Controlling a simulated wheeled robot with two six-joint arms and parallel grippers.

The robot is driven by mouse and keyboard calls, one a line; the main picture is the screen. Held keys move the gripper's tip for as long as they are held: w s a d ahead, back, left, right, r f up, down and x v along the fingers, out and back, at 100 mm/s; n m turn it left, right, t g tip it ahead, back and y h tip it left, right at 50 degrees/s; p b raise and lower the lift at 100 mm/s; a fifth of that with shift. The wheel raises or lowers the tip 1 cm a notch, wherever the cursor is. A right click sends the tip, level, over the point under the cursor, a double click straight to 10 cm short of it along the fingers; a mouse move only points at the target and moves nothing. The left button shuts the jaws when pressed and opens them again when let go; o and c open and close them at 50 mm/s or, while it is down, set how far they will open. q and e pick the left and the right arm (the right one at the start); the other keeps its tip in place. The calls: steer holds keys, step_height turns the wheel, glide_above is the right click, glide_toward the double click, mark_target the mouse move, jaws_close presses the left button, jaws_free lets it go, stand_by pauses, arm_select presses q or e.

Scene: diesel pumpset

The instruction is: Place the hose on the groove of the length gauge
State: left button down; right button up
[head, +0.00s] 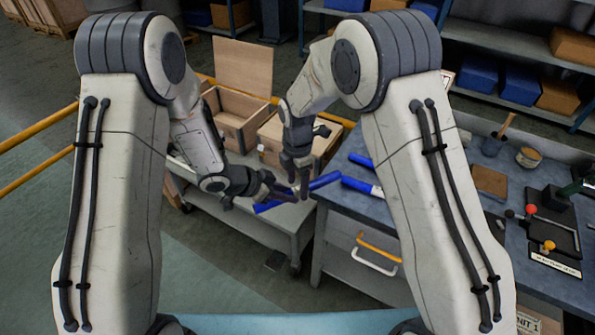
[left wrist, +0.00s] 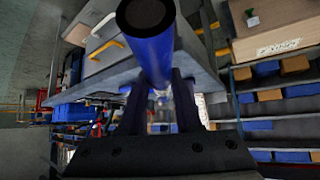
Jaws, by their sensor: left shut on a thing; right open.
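A long blue hose (head: 325,181) is held in the air near the gap between the cart and the bench. My left gripper (head: 280,191) is shut on it. In the left wrist view, the hose (left wrist: 148,48) runs between the fingers, with its dark open end towards the camera. My right gripper (head: 298,184) is open and points down over the hose, close to the left gripper; I cannot tell whether it touches the hose. I cannot clearly pick out the length gauge or its groove.
Other blue tubes (head: 361,187) lie on the bench top (head: 410,190). A wooden box with a raised lid (head: 243,66) stands on the cart behind my grippers. A dark fixture with coloured knobs (head: 549,246) is at the right. Drawers with handles (head: 375,262) face the front.

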steer(key=shift+f, duration=0.5)
jaws_close()
arm_select(q)
steer(key=c, duration=0.5)
jaws_free()
